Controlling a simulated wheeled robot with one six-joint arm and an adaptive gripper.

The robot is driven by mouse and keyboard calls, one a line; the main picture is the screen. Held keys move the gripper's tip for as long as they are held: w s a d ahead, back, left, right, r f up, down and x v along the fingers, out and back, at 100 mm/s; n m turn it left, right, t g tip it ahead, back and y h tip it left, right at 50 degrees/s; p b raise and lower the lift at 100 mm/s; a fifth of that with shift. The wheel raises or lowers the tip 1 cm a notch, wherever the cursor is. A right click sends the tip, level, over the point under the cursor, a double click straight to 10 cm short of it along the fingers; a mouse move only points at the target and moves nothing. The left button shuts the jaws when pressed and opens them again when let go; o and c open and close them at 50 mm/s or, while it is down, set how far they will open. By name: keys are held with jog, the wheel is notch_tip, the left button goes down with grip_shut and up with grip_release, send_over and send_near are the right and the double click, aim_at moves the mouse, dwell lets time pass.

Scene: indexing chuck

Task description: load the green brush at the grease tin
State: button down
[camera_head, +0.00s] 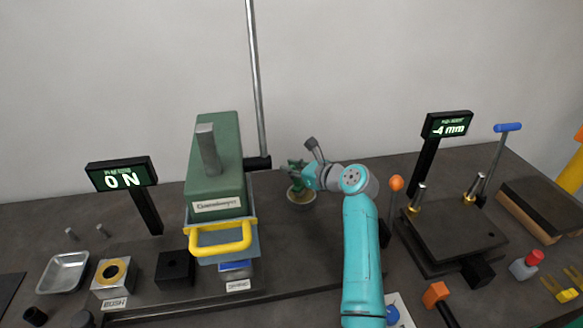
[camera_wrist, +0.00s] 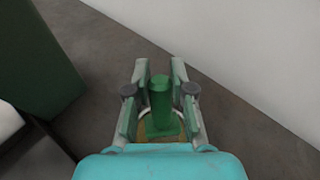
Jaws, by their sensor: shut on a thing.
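My gripper (camera_head: 297,172) is shut on the green brush (camera_wrist: 161,98), its fingers on either side of the handle in the wrist view. In the head view only small green parts of the brush (camera_head: 292,163) show among the fingers. The round grease tin (camera_head: 301,200) stands on the bench directly below my gripper, with a pale rim and a dark greenish inside. In the wrist view a yellow-brown patch shows under the brush's wide base. I cannot tell whether the brush touches the grease.
A green press block (camera_head: 217,160) with a yellow handle (camera_head: 220,240) stands left of the tin, near a thin upright pole (camera_head: 257,80). Left display (camera_head: 122,174) reads 0 N; right display (camera_head: 447,125) reads -4 mm. A dark plate fixture (camera_head: 453,235) stands to the right.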

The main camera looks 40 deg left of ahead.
dwell(0.3)
jog(key=shift+r, duration=3.5)
